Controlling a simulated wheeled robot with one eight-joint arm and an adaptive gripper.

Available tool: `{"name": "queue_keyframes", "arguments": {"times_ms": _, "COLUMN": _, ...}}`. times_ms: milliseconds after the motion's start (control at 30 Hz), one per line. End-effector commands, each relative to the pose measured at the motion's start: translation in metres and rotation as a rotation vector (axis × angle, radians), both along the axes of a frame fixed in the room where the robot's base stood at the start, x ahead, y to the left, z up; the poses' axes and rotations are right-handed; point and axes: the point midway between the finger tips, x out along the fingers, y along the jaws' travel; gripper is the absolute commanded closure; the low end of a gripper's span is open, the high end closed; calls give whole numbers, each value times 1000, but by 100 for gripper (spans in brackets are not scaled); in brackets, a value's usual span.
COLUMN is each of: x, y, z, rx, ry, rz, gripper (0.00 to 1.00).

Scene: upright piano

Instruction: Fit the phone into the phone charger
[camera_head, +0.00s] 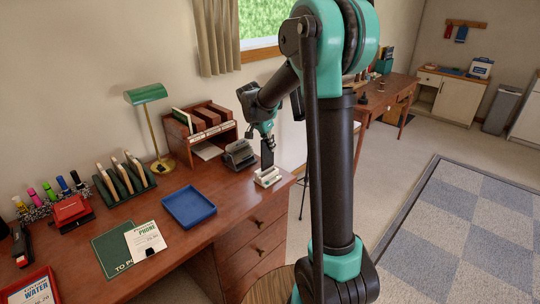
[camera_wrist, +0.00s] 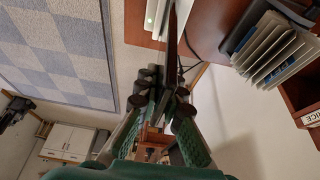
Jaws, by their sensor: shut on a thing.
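The dark phone (camera_head: 267,155) stands roughly upright at the right end of the desk, with its lower end at the white phone charger (camera_head: 268,178). I cannot tell whether its lower end is seated or just above or behind the charger. My gripper (camera_head: 268,139) is shut on the phone's upper part. In the wrist view the phone (camera_wrist: 174,38) shows nearly edge-on as a thin dark strip between the fingers of my gripper (camera_wrist: 166,98). The pale charger (camera_wrist: 156,16) is at the top, close beside the phone's far end; the contact is hidden.
A grey card file (camera_head: 239,155) stands left of the charger, with a wooden organizer (camera_head: 205,128) behind it. A blue tray (camera_head: 189,207) lies front left. The desk's right edge is close to the charger. A cable (camera_wrist: 187,68) shows beside the phone.

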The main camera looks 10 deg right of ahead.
Motion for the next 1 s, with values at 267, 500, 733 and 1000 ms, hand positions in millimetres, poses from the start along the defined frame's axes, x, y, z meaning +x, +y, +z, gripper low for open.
{"name": "queue_keyframes", "arguments": {"times_ms": 267, "x": 0, "y": 0, "z": -22, "rx": 0, "ry": 0, "rz": 0, "gripper": 100}}
{"name": "queue_keyframes", "arguments": {"times_ms": 500, "x": 0, "y": 0, "z": -44, "rx": 0, "ry": 0, "rz": 0, "gripper": 100}}
{"name": "queue_keyframes", "arguments": {"times_ms": 733, "x": 0, "y": 0, "z": -45, "rx": 0, "ry": 0, "rz": 0, "gripper": 100}}
{"name": "queue_keyframes", "arguments": {"times_ms": 1000, "x": 0, "y": 0, "z": -46, "rx": 0, "ry": 0, "rz": 0, "gripper": 72}}
